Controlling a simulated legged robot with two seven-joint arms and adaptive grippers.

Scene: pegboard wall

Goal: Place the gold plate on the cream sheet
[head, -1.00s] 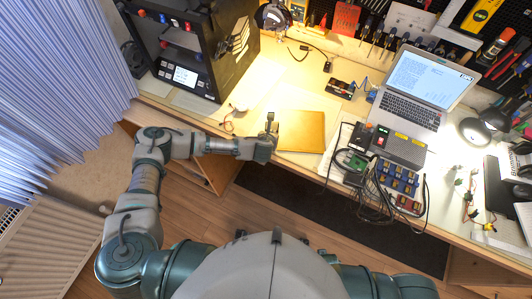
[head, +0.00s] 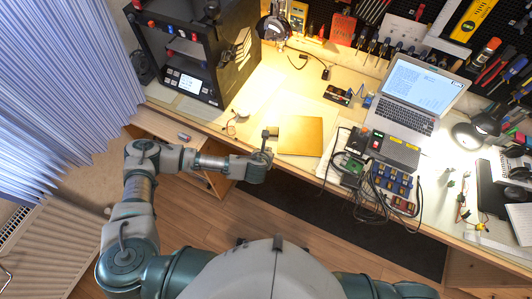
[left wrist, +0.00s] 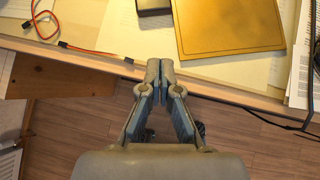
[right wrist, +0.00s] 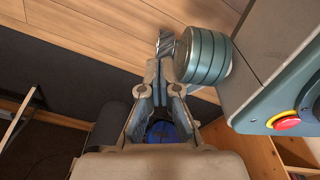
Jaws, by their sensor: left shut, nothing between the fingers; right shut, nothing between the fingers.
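The gold plate (head: 300,136) lies flat near the bench's front edge. It also shows in the left wrist view (left wrist: 228,28), at top right. A pale cream sheet (head: 268,98) lies behind and left of the plate in the head view; its edges blend into the bright bench. Pale paper also shows beside the plate in the left wrist view (left wrist: 122,32). My left gripper (head: 265,139) is shut and empty at the bench's front edge, left of the plate and apart from it. My right gripper (right wrist: 161,68) is shut and empty, away from the bench, outside the head view.
A small black block (left wrist: 153,6) sits left of the plate. A black printer-like machine (head: 190,60) stands at left. A laptop (head: 415,95), a cabled device (head: 395,150) and a lamp (head: 475,130) crowd the right. Thin wires (left wrist: 50,30) lie at left.

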